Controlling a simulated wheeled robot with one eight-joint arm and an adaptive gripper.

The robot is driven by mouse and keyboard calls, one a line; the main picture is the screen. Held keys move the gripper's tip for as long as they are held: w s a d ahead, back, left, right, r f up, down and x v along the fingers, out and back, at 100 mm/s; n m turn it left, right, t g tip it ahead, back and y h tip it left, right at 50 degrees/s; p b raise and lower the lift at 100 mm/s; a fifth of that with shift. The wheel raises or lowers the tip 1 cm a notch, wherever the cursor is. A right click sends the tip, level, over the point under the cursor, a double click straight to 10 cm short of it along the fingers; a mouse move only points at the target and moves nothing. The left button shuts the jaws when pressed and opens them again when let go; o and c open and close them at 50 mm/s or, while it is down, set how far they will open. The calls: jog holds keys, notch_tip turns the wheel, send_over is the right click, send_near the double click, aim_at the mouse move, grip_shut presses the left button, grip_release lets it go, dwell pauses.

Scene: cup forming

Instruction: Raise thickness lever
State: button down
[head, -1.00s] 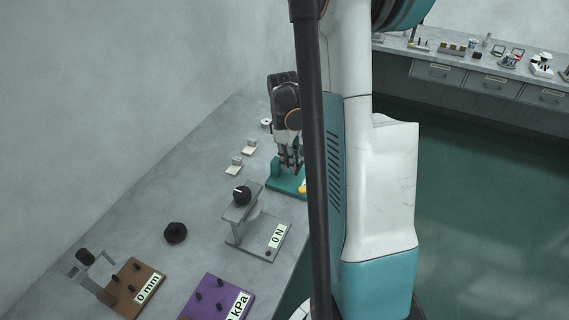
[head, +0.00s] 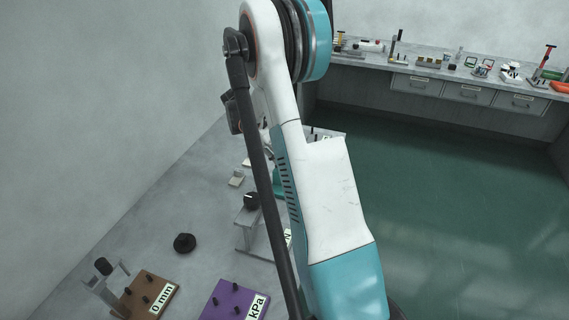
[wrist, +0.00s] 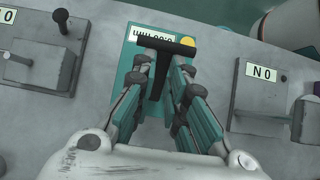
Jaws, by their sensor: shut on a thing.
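The thickness lever (wrist: 175,43) is a black T-shaped handle in the wrist view. In the head view only a sliver of the teal device (head: 278,181) shows behind my arm. The fingers and lever are hidden there.
A grey press labelled 0 N (wrist: 258,95) stands right of the teal device in the wrist view. Another grey device (wrist: 45,50) with a black handle stands left. Brown (head: 150,293) and purple (head: 232,300) plates sit at the table's near end.

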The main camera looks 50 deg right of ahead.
jog(key=shift+s+d+r, duration=0.1)
jog(key=shift+s+r, duration=0.05)
jog(key=c, duration=0.6)
grip_release()
jog(key=shift+d, duration=0.1)
jog(key=shift+w+f+v, duration=0.1)
jog(key=shift+w+v, duration=0.05)
jog(key=shift+v, duration=2.85)
jog(key=shift+w+f+v, duration=0.15)
jog(key=shift+v, duration=2.8)
jog(key=shift+o, duration=0.2)
